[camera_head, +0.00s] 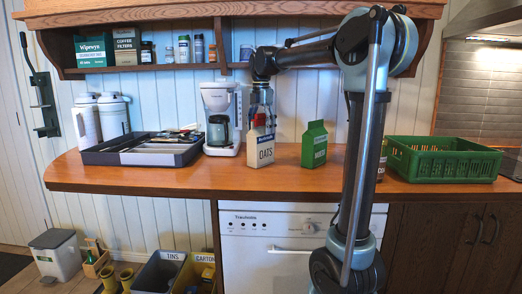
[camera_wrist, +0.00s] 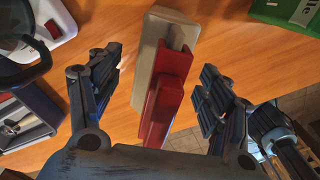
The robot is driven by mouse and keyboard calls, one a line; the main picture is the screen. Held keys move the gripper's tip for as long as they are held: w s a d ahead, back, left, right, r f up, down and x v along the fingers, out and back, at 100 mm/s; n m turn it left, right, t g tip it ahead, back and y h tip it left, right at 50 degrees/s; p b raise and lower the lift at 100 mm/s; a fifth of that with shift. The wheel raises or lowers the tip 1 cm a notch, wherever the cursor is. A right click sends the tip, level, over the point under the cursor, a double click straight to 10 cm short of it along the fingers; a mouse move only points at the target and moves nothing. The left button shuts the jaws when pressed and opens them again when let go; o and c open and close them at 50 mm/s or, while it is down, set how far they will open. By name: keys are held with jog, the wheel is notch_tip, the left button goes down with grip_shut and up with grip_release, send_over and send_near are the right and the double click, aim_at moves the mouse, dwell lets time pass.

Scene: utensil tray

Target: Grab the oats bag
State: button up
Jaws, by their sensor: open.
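The oats bag (camera_head: 261,152) is a cream pack with a dark "OATS" label and a red part at its top. It stands upright on the wooden counter in the head view. In the wrist view the oats bag (camera_wrist: 149,60) shows from above, with its red top part in the middle. My gripper (camera_head: 261,112) points down just above the bag. In the wrist view my gripper (camera_wrist: 160,88) is open, with one finger on each side of the red part and visible gaps between. The bag's lower part is hidden in the wrist view.
A green carton (camera_head: 314,147) stands right of the bag. A white coffee maker (camera_head: 221,118) stands close on its left, beside a dark utensil tray (camera_head: 105,157). A shelf (camera_head: 150,69) hangs above.

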jog(key=shift+f, duration=1)
grip_shut()
jog(key=shift+r, duration=0.1)
